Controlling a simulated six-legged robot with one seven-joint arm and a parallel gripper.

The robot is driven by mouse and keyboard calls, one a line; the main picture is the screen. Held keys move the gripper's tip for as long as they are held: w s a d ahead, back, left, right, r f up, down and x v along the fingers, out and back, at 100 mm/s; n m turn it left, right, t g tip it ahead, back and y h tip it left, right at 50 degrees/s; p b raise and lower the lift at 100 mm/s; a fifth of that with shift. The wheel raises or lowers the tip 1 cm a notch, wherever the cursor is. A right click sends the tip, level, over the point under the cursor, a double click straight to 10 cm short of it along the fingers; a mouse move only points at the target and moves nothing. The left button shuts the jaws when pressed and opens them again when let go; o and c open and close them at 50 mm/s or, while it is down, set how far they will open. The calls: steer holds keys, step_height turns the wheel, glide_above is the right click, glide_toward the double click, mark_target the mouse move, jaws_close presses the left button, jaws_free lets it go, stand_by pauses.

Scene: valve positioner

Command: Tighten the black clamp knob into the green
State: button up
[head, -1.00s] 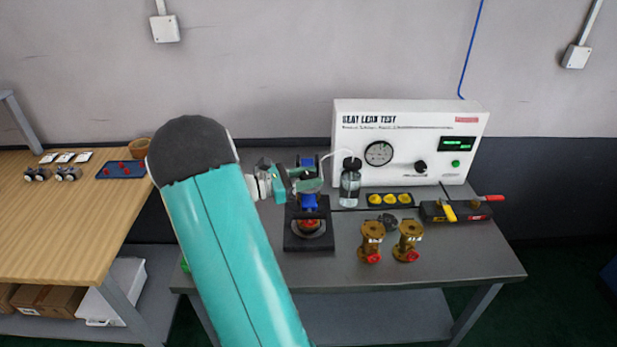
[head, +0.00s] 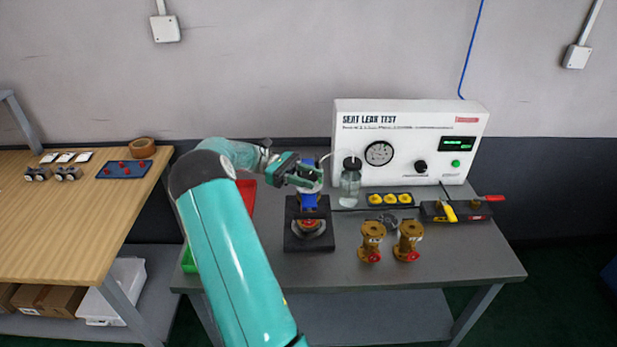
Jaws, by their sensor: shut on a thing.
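My gripper (head: 306,176) is at the top of the black clamp stand (head: 291,222), above a blue part (head: 309,200). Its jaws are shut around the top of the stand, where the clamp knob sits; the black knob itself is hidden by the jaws. A brass and red piece (head: 308,226) sits low inside the stand. The green band for the clamp cannot be made out at this size.
The white seat leak test box (head: 400,119) stands behind, with a clear bottle (head: 350,186) just right of my gripper. Two brass valves (head: 372,240) stand at the front right. A red tray (head: 246,194) and a green tray (head: 189,260) lie beside my arm.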

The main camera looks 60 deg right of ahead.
steer(key=shift+m+y, duration=0.3)
steer(key=shift+y, duration=0.1)
steer(key=o, duration=1)
steer(key=shift+c, duration=0.2)
